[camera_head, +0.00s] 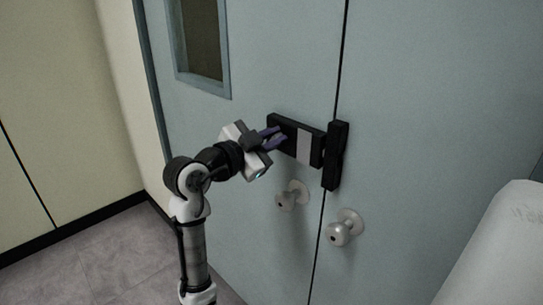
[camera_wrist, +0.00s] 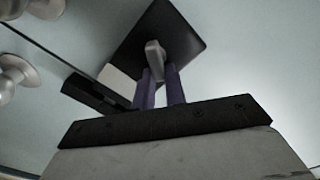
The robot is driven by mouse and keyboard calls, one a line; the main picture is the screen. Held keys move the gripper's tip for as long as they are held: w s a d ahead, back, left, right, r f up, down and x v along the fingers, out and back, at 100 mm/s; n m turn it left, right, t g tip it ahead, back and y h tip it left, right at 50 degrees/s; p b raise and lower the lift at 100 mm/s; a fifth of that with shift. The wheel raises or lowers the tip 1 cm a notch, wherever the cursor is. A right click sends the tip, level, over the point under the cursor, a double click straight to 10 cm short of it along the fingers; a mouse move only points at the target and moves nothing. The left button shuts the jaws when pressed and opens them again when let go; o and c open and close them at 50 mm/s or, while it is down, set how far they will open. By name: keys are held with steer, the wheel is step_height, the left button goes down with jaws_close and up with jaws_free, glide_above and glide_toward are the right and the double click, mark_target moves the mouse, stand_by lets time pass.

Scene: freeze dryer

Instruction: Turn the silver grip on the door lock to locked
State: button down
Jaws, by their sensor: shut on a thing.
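The door lock (camera_head: 304,146) is a black bar with a pale band, fixed across the left door leaf near the seam. Its black plate also shows in the wrist view (camera_wrist: 181,40). The silver grip (camera_wrist: 155,55) stands out from this plate in the wrist view. In the head view it is mostly hidden by my fingers. My gripper (camera_head: 274,138) has purple fingers and reaches the left end of the lock. In the wrist view the fingers (camera_wrist: 160,85) sit on both sides of the grip's lower end, shut on it. The grip looks nearly upright in that view, slightly tilted.
A black catch (camera_head: 335,156) sits on the right door leaf beside the lock. Two round silver knobs, the left one (camera_head: 292,196) and the right one (camera_head: 344,228), are below. A window (camera_head: 201,40) is at upper left. A white rounded object (camera_head: 497,250) stands at lower right.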

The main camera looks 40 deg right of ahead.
steer(key=shift+s+f+m+b, duration=0.15)
steer(key=shift+f+m+b, duration=0.15)
steer(key=shift+m+b, duration=1.6)
steer(key=shift+s+f+m+b, duration=0.15)
steer(key=shift+f+m+b, duration=0.1)
steer(key=shift+m+b, duration=1.65)
steer(key=shift+s+f+m+b, duration=0.15)
steer(key=shift+f+m+b, duration=0.15)
steer(key=shift+m+b, duration=1.6)
steer(key=c, duration=1.4)
jaws_free()
steer(key=shift+c, duration=0.2)
steer(key=shift+r, duration=0.1)
steer(key=s+a+b, duration=0.1)
steer(key=a, duration=1.2)
steer(key=shift+a, duration=0.4)
